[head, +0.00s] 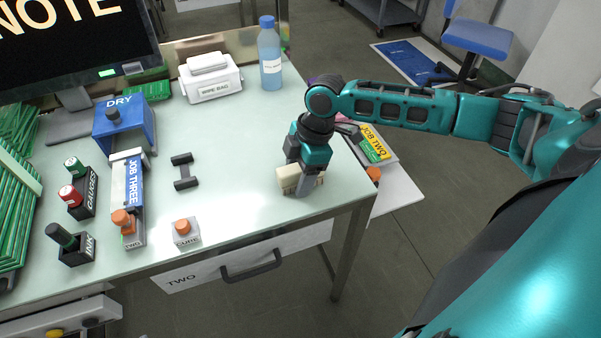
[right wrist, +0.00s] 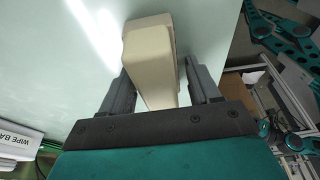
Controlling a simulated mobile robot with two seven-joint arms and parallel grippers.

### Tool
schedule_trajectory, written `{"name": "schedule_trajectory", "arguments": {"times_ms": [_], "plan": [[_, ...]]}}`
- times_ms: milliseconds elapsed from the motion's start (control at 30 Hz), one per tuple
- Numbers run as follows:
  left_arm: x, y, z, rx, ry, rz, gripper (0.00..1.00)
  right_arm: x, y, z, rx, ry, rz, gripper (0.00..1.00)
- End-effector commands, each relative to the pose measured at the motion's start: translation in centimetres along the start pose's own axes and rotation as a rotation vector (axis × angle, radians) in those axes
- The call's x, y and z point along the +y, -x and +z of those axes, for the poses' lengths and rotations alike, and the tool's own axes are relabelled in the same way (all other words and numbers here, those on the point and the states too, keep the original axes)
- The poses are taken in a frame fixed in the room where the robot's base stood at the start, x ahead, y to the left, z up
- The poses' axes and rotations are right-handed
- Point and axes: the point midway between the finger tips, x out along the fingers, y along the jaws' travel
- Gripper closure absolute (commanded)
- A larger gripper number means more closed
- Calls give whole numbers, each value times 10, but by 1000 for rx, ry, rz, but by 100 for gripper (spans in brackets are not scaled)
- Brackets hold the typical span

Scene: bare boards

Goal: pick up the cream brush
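The cream brush (head: 288,178) is a pale block near the front right of the table in the head view. It also shows in the right wrist view (right wrist: 150,55), between the two fingers. My right gripper (head: 306,185) points down over the brush, with one dark finger in front of it. In the right wrist view, my right gripper (right wrist: 160,85) has its fingers apart on either side of the brush, with narrow gaps beside it. The brush appears to rest on the table. My left gripper is out of view.
The pale table (head: 235,145) is clear around the brush. A dark handle-shaped part (head: 185,171) and a small block with an orange knob (head: 185,231) lie to its left. A blue bottle (head: 269,55) and wipe box (head: 211,80) stand behind. The table's right edge is close.

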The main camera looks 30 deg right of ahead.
Motion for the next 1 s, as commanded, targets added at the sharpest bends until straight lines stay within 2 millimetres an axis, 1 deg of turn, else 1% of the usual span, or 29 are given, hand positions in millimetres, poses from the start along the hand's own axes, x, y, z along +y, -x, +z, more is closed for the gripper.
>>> {"name": "schedule_trajectory", "arguments": {"times_ms": [33, 67, 500, 833, 967, 1000], "plan": [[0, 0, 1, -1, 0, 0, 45, 0, 0, 0, 0, 0, 1, 45], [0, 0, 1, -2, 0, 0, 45, 0, 0, 0, 0, 0, 1, 48], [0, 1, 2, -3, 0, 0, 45, 0, 0, 0, -1, 0, 0, 89], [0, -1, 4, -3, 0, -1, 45, 0, 1, 0, 0, 1, 1, 89], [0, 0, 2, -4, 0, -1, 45, 1, 15, -4, 2, 0, 2, 89], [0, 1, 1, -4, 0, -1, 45, 1, 21, -6, 1, 1, 2, 89]]}}
